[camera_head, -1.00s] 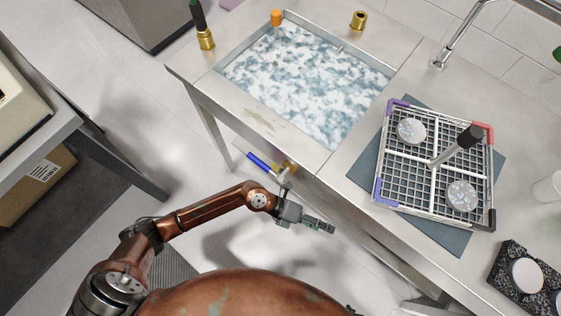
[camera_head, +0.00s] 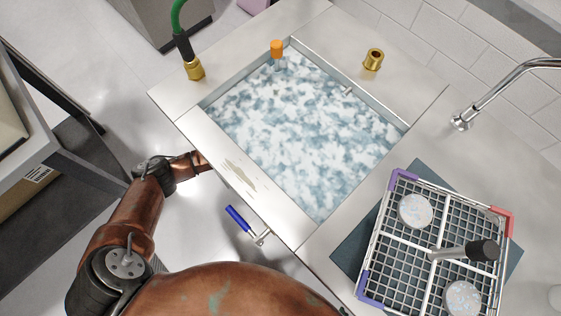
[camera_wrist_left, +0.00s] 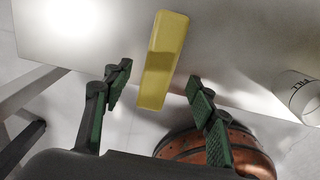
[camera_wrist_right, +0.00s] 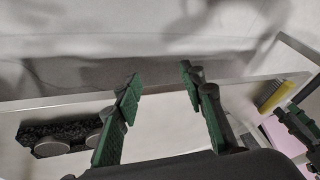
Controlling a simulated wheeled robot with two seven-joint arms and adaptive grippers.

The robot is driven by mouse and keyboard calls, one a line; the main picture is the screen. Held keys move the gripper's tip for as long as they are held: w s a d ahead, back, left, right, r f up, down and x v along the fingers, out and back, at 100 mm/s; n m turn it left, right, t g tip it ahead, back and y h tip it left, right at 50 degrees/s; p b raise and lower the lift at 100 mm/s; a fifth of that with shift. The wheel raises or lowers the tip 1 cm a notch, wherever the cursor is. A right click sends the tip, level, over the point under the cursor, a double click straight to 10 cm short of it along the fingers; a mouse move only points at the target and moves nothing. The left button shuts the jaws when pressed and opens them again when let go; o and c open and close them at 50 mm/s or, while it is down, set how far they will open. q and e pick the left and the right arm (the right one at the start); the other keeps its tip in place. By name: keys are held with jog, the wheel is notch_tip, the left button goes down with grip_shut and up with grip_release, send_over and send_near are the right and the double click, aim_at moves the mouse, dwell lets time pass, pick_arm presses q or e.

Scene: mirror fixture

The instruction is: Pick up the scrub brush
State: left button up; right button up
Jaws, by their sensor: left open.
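A long yellow block (camera_wrist_left: 162,60), which looks like the scrub brush, shows in the left wrist view, lying across the edge of a grey surface in that picture. My left gripper (camera_wrist_left: 157,80) is open, with a finger on each side of the block and gaps between. In the right wrist view, a yellow block (camera_wrist_right: 270,93) shows at the right, near green-padded fingers. In the head view my left forearm passes under the sink counter's edge, which hides the gripper. My right gripper (camera_wrist_right: 160,75) is open and empty.
The sink basin (camera_head: 255,125) holds foamy water. A dish rack (camera_head: 371,255) with discs stands to its right. A blue-handled valve (camera_head: 237,218) sticks out at the counter's front. A white cup (camera_wrist_left: 297,95) shows in the left wrist view, and a dark speckled block (camera_wrist_right: 50,132) in the right.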

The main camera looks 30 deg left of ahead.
pick_arm(q)
jog(key=shift+s+a+f, duration=0.1)
jog(key=shift+s+a, duration=0.05)
jog(key=shift+s, duration=0.05)
jog(key=shift+f, duration=0.1)
notch_tip(320, 180, down, 4)
jog(key=b, duration=0.3)
jog(key=shift+w+f, duration=0.1)
jog(key=shift+w, duration=0.05)
jog(key=shift+f+b, duration=0.5)
jog(key=shift+f, duration=0.1)
jog(key=shift+w, duration=0.1)
pick_arm(e)
notch_tip(320, 180, down, 6)
jog(key=w+t, duration=0.2)
jog(key=shift+f+t, duration=0.15)
jog(key=shift+t, duration=0.25)
pick_arm(q)
jog(key=shift+r, duration=0.1)
jog(key=c, duration=1.3)
